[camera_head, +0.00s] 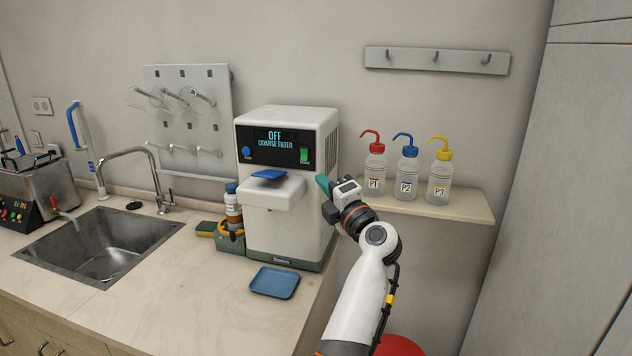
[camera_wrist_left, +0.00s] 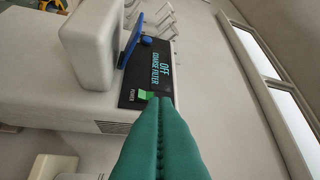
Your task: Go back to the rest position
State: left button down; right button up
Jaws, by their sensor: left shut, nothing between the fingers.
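My left gripper (camera_head: 324,186) has teal fingers pressed together with nothing between them. It is raised beside the right front of the white spectrometer (camera_head: 290,222), near its green power switch (camera_head: 304,155). In the left wrist view the shut fingertips (camera_wrist_left: 160,98) overlap the panel's edge by the green switch (camera_wrist_left: 146,95); I cannot tell whether they touch it. The display (camera_head: 275,138) reads "OFF" and "COARSE FILTER". My right gripper is not in view.
A shelf (camera_head: 455,207) with red-, blue- and yellow-capped bottles stands right of my gripper. A blue tray (camera_head: 274,282) lies on the counter before the machine. A sink (camera_head: 100,245) is at left. The counter's front middle is clear.

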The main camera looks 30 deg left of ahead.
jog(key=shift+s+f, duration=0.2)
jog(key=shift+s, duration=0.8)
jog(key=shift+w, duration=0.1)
